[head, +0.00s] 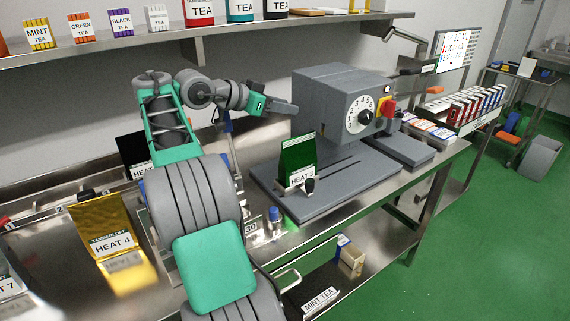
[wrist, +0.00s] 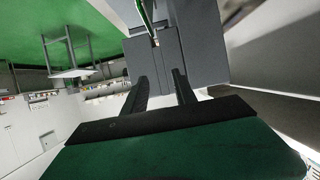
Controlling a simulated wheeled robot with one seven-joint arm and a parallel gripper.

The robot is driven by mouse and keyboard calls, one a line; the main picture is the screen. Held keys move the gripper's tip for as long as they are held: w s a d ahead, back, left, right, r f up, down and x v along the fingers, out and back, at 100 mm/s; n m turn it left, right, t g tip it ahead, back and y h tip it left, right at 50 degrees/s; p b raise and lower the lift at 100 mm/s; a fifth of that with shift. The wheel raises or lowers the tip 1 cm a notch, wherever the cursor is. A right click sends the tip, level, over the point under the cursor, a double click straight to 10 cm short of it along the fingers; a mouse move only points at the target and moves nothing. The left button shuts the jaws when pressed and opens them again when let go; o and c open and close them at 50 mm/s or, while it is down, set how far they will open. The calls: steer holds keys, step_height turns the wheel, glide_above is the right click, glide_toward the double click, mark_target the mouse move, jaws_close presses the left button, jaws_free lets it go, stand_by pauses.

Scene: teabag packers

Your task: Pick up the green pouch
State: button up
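The green pouch (head: 298,152), with a white label reading HEAT and a partly unclear number, stands upright on the grey base of the sealing machine (head: 322,100). A thin green and white edge at the top of the wrist view (wrist: 146,14) looks like the same pouch. My gripper (head: 290,108) is above and slightly left of the pouch, beside the machine's left face, and apart from the pouch. In the wrist view my gripper's two fingers (wrist: 159,75) are spread, with nothing held between them.
A small blue-capped object (head: 274,217) stands on the steel bench in front of the machine base. A gold pouch (head: 108,228) labelled HEAT 4 stands at left, and a black pouch (head: 133,148) is partly behind my arm. A shelf (head: 240,27) with tea boxes runs above.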

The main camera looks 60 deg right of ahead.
steer(key=b, duration=0.4)
glide_toward(305, 135)
steer(key=x, duration=0.2)
steer(key=shift+d+f, duration=0.1)
steer(key=shift+d, duration=0.3)
steer(key=x, duration=0.7)
steer(key=shift+d+f, duration=0.2)
jaws_close()
